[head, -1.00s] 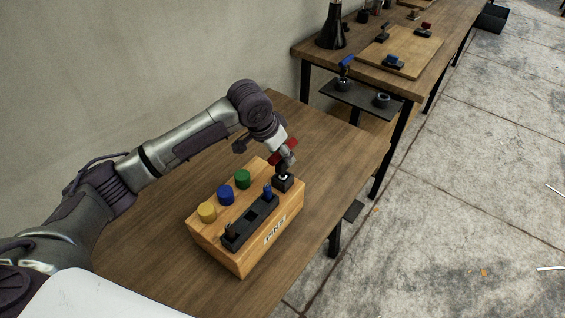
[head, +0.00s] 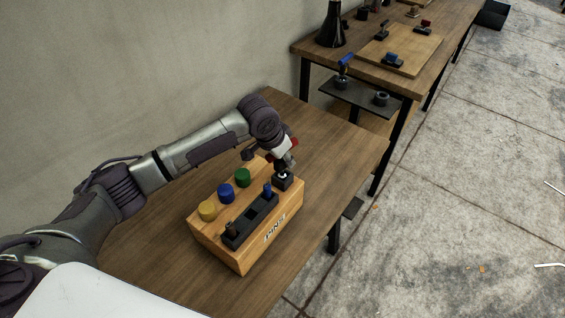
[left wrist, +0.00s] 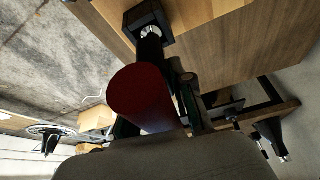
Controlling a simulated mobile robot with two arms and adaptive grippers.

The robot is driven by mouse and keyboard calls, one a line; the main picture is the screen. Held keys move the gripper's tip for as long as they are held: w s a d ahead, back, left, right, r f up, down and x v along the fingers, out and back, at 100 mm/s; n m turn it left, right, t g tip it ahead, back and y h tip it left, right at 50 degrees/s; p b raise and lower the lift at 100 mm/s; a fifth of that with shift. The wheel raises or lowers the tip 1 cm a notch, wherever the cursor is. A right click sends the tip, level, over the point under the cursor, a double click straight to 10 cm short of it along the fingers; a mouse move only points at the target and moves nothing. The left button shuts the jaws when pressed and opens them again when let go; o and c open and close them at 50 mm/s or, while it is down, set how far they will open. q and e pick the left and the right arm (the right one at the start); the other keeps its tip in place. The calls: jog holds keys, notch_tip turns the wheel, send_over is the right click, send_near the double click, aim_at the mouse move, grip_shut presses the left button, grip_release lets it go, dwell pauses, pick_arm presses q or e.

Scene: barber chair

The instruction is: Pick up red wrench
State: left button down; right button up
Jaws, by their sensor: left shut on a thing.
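The red wrench (head: 293,142) shows in the head view as a small red piece, mostly hidden behind my left gripper (head: 287,163). In the left wrist view its red round handle (left wrist: 143,94) fills the middle, between the gripper's fingers. My left gripper is shut on it, above a black square holder (head: 283,182) at the far right corner of a wooden box (head: 240,255). In the left wrist view a dark shaft runs from the handle to the black holder (left wrist: 148,18). I cannot tell whether the shaft is still inside it. My right gripper is not in view.
The wooden table (head: 335,150) is clear to the right. A second table (head: 440,45) stands behind.

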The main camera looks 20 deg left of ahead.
pick_arm(q)
jog(key=shift+r, duration=0.15)
jog(key=shift+r, duration=0.3)
jog(key=r, duration=0.1)
jog(key=r+b, duration=0.1)
jog(key=r, duration=0.1)
jog(key=shift+d+r, duration=0.25)
jog(key=shift+d, duration=0.15)
jog(key=s+d+r+b, duration=0.25)
jog(key=d+r, duration=0.35)
jog(key=d, duration=0.3)
jog(key=s+a+n+y, duration=0.2)
jog(key=s+a+n, duration=0.3)
jog(key=s+a, duration=0.7)
jog(key=shift+f+n+t, duration=0.4)
jog(key=shift+f, duration=0.05)
